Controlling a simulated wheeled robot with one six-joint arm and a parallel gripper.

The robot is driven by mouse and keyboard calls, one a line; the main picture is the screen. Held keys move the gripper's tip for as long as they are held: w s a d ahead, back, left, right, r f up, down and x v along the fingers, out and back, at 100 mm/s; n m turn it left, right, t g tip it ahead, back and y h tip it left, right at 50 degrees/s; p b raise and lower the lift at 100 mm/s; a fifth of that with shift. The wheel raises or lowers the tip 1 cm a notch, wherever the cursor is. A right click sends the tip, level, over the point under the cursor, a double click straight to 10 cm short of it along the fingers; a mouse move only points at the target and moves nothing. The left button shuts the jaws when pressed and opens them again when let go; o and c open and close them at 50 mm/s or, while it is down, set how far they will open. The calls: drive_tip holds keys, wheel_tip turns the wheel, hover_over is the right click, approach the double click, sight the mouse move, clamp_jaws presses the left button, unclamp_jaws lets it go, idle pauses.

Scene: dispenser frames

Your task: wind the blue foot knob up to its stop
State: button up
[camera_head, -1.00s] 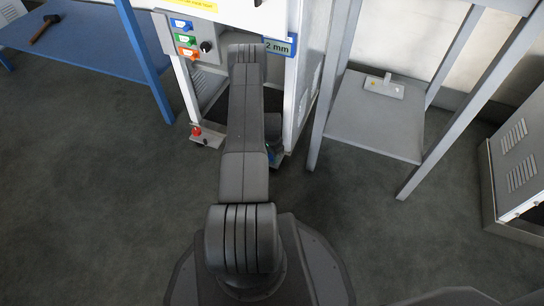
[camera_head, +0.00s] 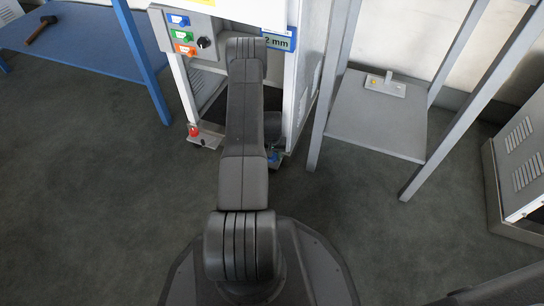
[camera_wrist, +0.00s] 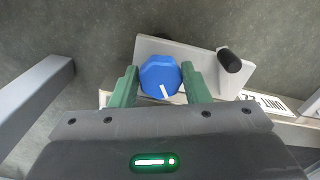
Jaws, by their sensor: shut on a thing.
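The blue foot knob (camera_wrist: 160,76) shows in the wrist view, faceted, with a white mark on its top pointing toward the lower edge of the picture. My gripper (camera_wrist: 159,82) has its two green fingers on either side of the knob and is shut on it. The knob sits on a light grey foot plate (camera_wrist: 205,60). In the head view a small part of the blue knob (camera_head: 274,157) shows at the cabinet's lower right corner, beside my arm. My gripper is hidden there behind my arm.
A black peg (camera_wrist: 229,60) stands on the foot plate to the right of the knob. A red knob (camera_head: 194,131) is at the cabinet's other front foot. A grey stand (camera_head: 378,115) is close on the right, a blue table (camera_head: 75,50) at the left.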

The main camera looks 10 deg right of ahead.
sight(273, 157)
drive_tip(key=shift+n, duration=0.9)
drive_tip(key=o, duration=0.7)
drive_tip(key=shift+r, duration=0.1)
wheel_tip(273, 157, up, 14)
drive_tip(key=p, duration=0.5)
drive_tip(key=shift+o, duration=0.2)
